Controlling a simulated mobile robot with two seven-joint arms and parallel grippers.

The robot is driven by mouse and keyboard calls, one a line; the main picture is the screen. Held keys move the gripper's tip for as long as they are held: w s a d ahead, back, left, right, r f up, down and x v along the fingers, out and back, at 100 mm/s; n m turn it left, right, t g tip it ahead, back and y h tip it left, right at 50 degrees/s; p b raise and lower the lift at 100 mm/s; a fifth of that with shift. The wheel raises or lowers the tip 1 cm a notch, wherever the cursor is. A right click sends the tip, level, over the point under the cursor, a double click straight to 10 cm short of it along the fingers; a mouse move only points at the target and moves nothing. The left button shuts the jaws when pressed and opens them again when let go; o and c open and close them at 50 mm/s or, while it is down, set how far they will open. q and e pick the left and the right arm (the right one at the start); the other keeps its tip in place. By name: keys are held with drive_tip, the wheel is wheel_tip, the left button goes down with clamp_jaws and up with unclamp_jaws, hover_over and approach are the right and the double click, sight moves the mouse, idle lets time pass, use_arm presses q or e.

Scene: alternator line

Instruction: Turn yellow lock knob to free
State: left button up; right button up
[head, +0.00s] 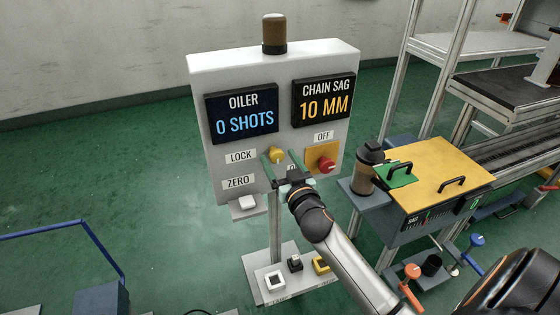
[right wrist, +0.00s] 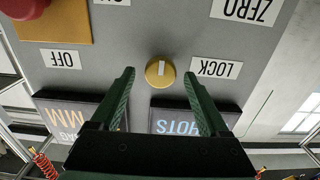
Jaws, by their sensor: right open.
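The yellow lock knob (head: 277,155) is on the front of the grey panel (head: 222,158), just right of the LOCK label (head: 241,157). In the right wrist view the panel is upside down, and the knob (right wrist: 160,71) shows a white mark that stands about vertical. My right gripper (head: 281,163) is open in front of the panel. Its green fingers (right wrist: 158,76) lie on either side of the knob in the right wrist view, with visible gaps; I cannot tell how far they are from the panel. Any label right of the knob is hidden in the head view. My left gripper is not in view.
A red button (head: 326,166) on a yellow plate sits right of the knob under OFF. Two displays (head: 242,112) are above. A white button (head: 247,202) is below ZERO. A yellow-topped box (head: 440,175) with a brown bottle (head: 367,165) stands to the right.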

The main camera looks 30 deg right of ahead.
clamp_jaws()
idle(0.7)
